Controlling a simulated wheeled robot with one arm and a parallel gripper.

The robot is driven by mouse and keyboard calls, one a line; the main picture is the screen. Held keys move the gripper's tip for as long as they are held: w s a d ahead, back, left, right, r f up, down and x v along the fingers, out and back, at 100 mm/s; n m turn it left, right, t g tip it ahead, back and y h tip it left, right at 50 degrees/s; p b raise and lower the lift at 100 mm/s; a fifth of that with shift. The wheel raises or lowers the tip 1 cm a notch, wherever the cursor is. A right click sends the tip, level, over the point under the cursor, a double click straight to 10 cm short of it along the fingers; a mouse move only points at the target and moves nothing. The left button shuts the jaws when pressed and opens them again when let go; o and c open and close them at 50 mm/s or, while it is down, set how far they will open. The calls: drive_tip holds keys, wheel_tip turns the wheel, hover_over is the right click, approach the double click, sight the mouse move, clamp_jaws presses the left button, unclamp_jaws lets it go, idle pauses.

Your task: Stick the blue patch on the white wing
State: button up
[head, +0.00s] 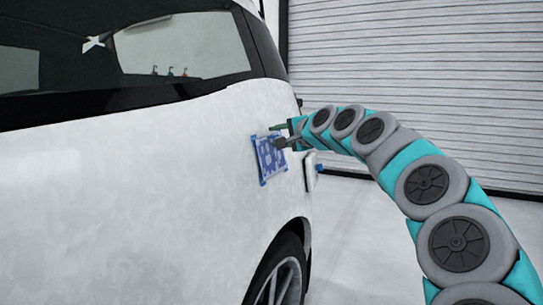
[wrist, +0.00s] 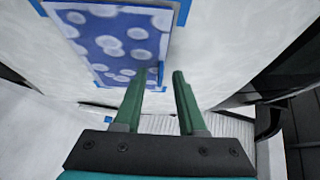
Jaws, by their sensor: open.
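The blue patch (head: 268,158) with pale round spots lies against the white wing (head: 215,150) of the car, low behind the side window. Brighter blue strips show at its corners and edges. In the wrist view the patch (wrist: 118,42) fills the upper left, with the white wing (wrist: 225,40) to its right. My gripper (head: 278,135) is at the patch's upper right edge in the head view. In the wrist view my gripper (wrist: 168,76) is open, with its green fingers apart and nothing between them. The left fingertip overlaps the patch's edge; I cannot tell whether it touches.
The car's rear side window (head: 185,45) is above and left, and a wheel (head: 280,275) is below. A white panel with blue marks (head: 312,172) shows just beyond the patch. A ribbed shutter (head: 420,70) stands behind. The floor (head: 350,245) at the right is clear.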

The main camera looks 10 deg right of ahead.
drive_tip(key=v, duration=0.8)
drive_tip(key=shift+b, duration=0.3)
drive_tip(key=shift+a, duration=0.1)
drive_tip(key=s+a+f+n+g+h, duration=0.1)
drive_tip(key=s+a+f+n+g, duration=0.35)
drive_tip(key=s+f, duration=0.5)
drive_tip(key=s+a+f+n+g, duration=0.35)
drive_tip(key=s+a+f, duration=0.25)
drive_tip(key=s+f, duration=0.3)
drive_tip(key=s+d+f+n+g+h, duration=0.2)
drive_tip(key=s+d+f+g, duration=0.2)
drive_tip(key=s+f, duration=0.7)
drive_tip(key=s+d+f+n+g+h, duration=0.2)
drive_tip(key=s+f, duration=0.9)
drive_tip(key=s, duration=0.6)
drive_tip(key=d+g+h, duration=0.1)
drive_tip(key=d+g, duration=0.1)
drive_tip(key=shift+d+f, duration=0.25)
drive_tip(key=shift+f, duration=0.05)
drive_tip(key=shift+s, duration=0.1)
